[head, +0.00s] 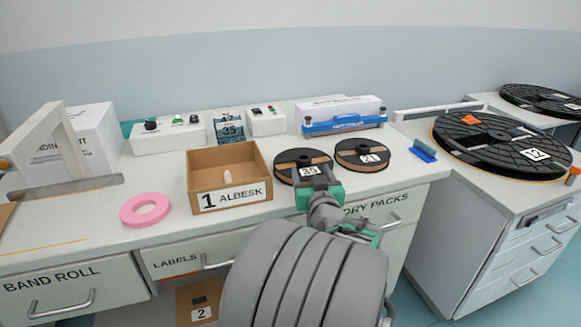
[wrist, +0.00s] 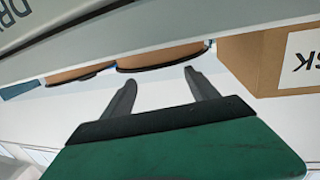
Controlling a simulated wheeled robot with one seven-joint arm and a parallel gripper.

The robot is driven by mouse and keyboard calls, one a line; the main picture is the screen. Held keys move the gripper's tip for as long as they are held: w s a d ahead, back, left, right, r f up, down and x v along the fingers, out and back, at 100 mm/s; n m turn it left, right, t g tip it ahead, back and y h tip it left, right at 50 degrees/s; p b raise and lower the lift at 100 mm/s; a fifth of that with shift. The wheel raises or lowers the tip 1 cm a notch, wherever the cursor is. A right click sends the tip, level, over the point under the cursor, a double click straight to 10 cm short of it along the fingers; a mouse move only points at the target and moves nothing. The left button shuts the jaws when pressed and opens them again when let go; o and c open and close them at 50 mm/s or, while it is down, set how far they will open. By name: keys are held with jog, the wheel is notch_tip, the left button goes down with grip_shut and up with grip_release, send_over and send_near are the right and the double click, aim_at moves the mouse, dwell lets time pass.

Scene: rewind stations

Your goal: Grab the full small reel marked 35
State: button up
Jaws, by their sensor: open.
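Two small dark reels with brown windings lie flat on the bench in the head view. The left reel (head: 289,158) has a white label that looks like 35, but it is small and partly covered by my gripper. The right reel (head: 372,150) has a label that seems to read 21. My gripper (head: 314,176) is open and empty at the front of the left reel. In the wrist view the bench is upside down; the left reel (wrist: 160,57) is beyond my open fingers (wrist: 160,85), and the right reel (wrist: 80,76) is beside it.
A cardboard bin (head: 200,185) marked 1 ALBESK stands left of the reels, with a small pale object inside. A teal item (head: 229,128) marked 35 stands behind it. A pink ring (head: 145,209), a blue-and-white device (head: 344,122) and a blue brush (head: 424,151) lie around.

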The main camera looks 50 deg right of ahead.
aim_at(305, 161)
jog(key=x, duration=0.8)
jog(key=shift+w+a+f, duration=0.1)
jog(key=shift+w+a, duration=0.1)
jog(key=shift+a, duration=0.05)
jog(key=shift+s, duration=0.1)
grip_shut()
dwell(0.4)
